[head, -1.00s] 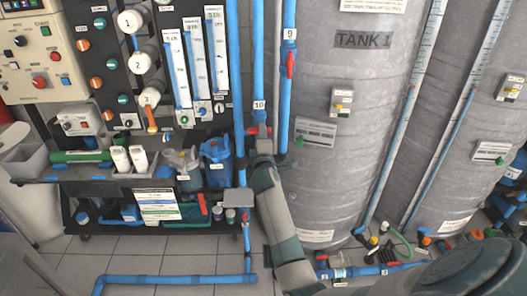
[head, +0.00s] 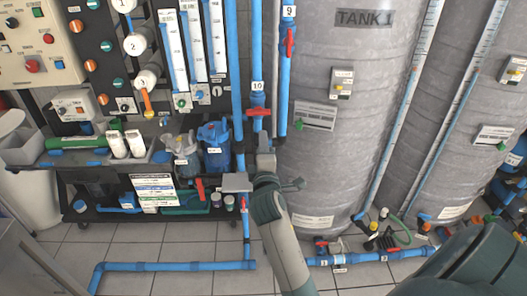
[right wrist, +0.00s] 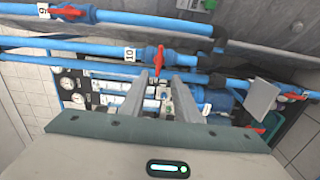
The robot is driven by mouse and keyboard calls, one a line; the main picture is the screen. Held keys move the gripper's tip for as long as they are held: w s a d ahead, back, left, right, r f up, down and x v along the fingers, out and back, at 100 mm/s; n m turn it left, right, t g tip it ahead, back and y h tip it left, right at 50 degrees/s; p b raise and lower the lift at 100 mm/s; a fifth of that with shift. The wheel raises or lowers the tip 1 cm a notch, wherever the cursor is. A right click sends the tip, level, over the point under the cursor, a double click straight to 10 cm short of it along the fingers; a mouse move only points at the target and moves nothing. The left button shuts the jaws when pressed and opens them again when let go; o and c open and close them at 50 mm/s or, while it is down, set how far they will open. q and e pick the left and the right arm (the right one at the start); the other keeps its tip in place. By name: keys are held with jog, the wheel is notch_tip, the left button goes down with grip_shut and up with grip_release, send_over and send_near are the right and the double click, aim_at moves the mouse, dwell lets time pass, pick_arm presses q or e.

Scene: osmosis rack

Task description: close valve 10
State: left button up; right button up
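Valve 10 has a red handle (head: 259,111) on a vertical blue pipe, just below the white label 10 (head: 257,87). The handle lies across the pipe. In the right wrist view the red handle (right wrist: 161,60) also stands across its pipe, right of label 10 (right wrist: 130,55). My right gripper (head: 265,150) is just below the handle in the head view. In the right wrist view the fingers of the right gripper (right wrist: 162,78) are apart with nothing between them, and the handle shows just beyond their tips. My left gripper is not in view.
Valve 9's red handle (head: 290,42) lies along the neighbouring pipe. The grey tank (head: 340,150) stands right of the pipes. A grey plate (head: 236,183) and blue filter housings (head: 215,145) are left of my gripper. A blue pipe (head: 170,267) runs along the floor.

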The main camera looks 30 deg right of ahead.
jog(key=shift+v, duration=0.85)
jog(key=s+a+f+g+y, duration=0.1)
jog(key=a+f+g+y, duration=0.3)
jog(key=f, duration=1.2)
jog(key=s+a+f+t+y, duration=0.15)
jog(key=a+f, duration=0.35)
jog(key=f, duration=1.1)
jog(key=s+a+f+m+g+y, duration=0.1)
jog(key=s+a+f+g, duration=0.15)
jog(key=f, duration=0.45)
jog(key=s+a+f+m+g+y, duration=0.1)
jog(key=s+f, duration=0.3)
jog(key=f, duration=0.3)
jog(key=s+a+f+m+g+y+b, duration=0.1)
jog(key=s+a+f+m+g+y, duration=0.2)
jog(key=s+f, duration=1.55)
jog(key=s+d+f+m+g, duration=0.1)
jog(key=s+f+m+g, duration=0.1)
jog(key=s, duration=1.2)
jog(key=s+d+f+m+g, duration=0.1)
jog(key=s+f, duration=0.4)
jog(key=s, duration=0.9)
jog(key=shift+f+m+g+h, duration=0.2)
jog(key=shift+m+g+h, duration=0.35)
jog(key=shift+g, duration=0.55)
jog(key=shift+s, duration=0.1)
